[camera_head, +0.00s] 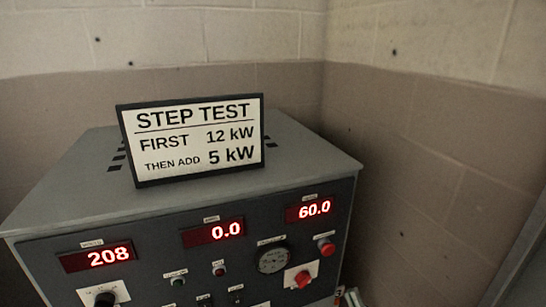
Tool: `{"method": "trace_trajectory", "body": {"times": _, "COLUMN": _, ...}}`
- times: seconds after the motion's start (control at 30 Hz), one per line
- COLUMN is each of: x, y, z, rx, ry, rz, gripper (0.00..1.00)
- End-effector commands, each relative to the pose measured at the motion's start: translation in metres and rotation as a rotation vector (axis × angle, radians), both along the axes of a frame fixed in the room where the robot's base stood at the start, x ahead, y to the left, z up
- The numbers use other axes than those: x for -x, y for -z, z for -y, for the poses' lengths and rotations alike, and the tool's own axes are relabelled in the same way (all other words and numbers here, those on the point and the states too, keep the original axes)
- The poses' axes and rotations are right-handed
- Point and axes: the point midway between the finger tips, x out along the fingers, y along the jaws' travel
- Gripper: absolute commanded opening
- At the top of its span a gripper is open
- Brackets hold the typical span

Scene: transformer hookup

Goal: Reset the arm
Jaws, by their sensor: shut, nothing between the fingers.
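My arm and gripper do not clearly show in the head view. A grey cabinet (75,190) with a dark front panel (165,278) stands in front of me. A framed sign (192,139) stands on its top and reads "STEP TEST, FIRST 12 kW, THEN ADD 5 kW". Red displays on the panel read 208 (97,256), 0.0 (213,232) and 60.0 (310,210).
The panel carries a round gauge (272,260), a red knob on a white plate (303,277), a red button (325,247) and a black knob (104,297). Block walls (430,150) meet in a corner behind the cabinet. A small metallic item (351,297) is cut off below.

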Motion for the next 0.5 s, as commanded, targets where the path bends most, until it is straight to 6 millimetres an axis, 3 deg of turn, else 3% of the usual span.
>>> {"method": "trace_trajectory", "body": {"times": 0.2, "x": 0.061, "y": 0.042, "z": -0.006, "rx": -0.139, "ry": 0.01, "rz": -0.158, "gripper": 0.0}}
{"method": "trace_trajectory", "body": {"times": 0.5, "x": 0.145, "y": 0.084, "z": -0.008, "rx": -0.32, "ry": 0.032, "rz": -0.389, "gripper": 0.0}}
